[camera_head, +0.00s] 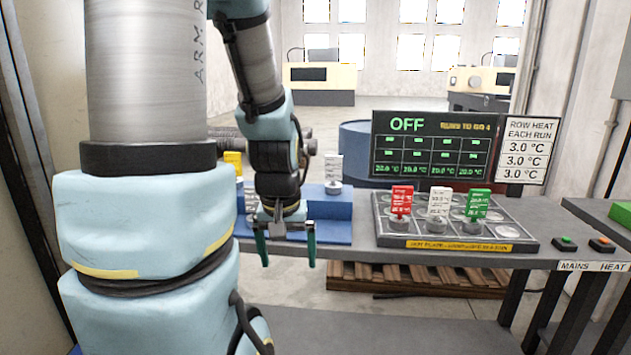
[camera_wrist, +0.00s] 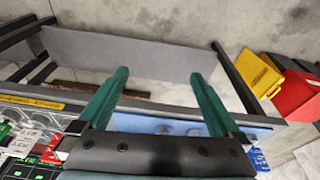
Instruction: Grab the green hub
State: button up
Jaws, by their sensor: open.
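The green hub (camera_head: 478,205), a green tag on a small round base, stands upright at the right of a row on the dark plate (camera_head: 450,236). A white-tagged piece (camera_head: 438,203) and a red-tagged piece (camera_head: 402,202) stand to its left. My gripper (camera_head: 287,248) hangs fingers-down in front of the blue stand (camera_head: 333,225), well left of the plate. Its green fingers are apart with nothing between them. In the wrist view the open fingers (camera_wrist: 160,85) show over the bench edge. A green tag shows at the left edge there, cut off.
A white-tagged piece (camera_head: 333,170) and a yellow-tagged piece (camera_head: 233,160) stand at the blue stand. A display reading OFF (camera_head: 430,148) rises behind the plate. Green (camera_head: 565,240) and orange (camera_head: 601,243) buttons lie right. The wrist view shows yellow (camera_wrist: 256,72) and red (camera_wrist: 295,97) bins.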

aim_at(479, 199)
jog(key=u, duration=0.55)
jog(key=k+l+u, duration=0.1)
jog(key=l+u, duration=0.3)
jog(key=k+l+u, duration=0.15)
jog(key=u, duration=0.25)
jog(key=k+l+u, duration=0.2)
jog(key=u, duration=0.2)
jog(key=k+l+u, duration=0.1)
jog(key=k+l, duration=0.2)
jog(key=k+l+u, duration=0.1)
jog(key=k+l, duration=0.2)
jog(key=k, duration=0.2)
jog(key=k+l+u, duration=0.1)
jog(key=k+l, duration=0.15)
jog(key=k, duration=0.15)
jog(key=k+l+u, duration=0.1)
jog(key=k+l, duration=0.15)
jog(key=k, duration=0.2)
jog(key=k+l+u, duration=0.15)
jog(key=k, duration=0.3)
